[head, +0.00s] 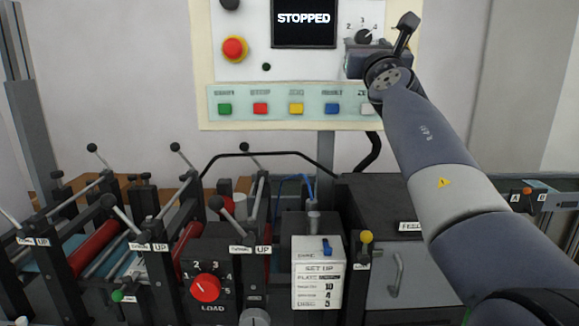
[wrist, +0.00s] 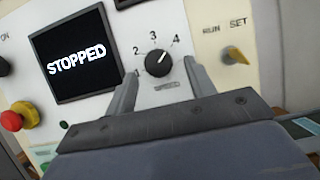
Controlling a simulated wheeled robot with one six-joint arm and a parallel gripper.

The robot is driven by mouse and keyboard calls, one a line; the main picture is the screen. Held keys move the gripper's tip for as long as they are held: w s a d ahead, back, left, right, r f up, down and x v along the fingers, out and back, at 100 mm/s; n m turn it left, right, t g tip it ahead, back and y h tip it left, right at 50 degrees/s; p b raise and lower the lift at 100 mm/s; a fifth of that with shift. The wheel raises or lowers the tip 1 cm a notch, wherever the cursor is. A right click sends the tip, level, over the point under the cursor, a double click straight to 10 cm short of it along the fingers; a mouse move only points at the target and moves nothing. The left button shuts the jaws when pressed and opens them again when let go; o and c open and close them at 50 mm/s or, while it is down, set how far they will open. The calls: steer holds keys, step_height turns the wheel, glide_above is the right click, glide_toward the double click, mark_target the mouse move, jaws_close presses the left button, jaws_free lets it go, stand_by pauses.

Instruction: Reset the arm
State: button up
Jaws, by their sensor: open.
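My arm reaches up from the lower right in the head view, with my gripper (head: 405,30) in front of the upper right of the control panel (head: 228,72). In the wrist view my gripper (wrist: 160,82) is open, its two fingers apart on either side of a black numbered dial (wrist: 158,63). I cannot tell whether the fingers touch it. The dial also shows in the head view (head: 364,36), just left of my gripper. The screen (head: 304,22) reads STOPPED, and it shows in the wrist view too (wrist: 74,54).
A red stop knob (head: 235,48) sits at the panel's left, above a row of coloured buttons. A yellow RUN/SET knob (wrist: 235,55) is right of the dial. Below stands the machine with levers, rollers, a red LOAD dial (head: 206,287) and a SET UP card (head: 318,285).

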steer(key=b+v, duration=0.3)
steer(key=v, duration=0.6)
steer(key=shift+r, duration=0.15)
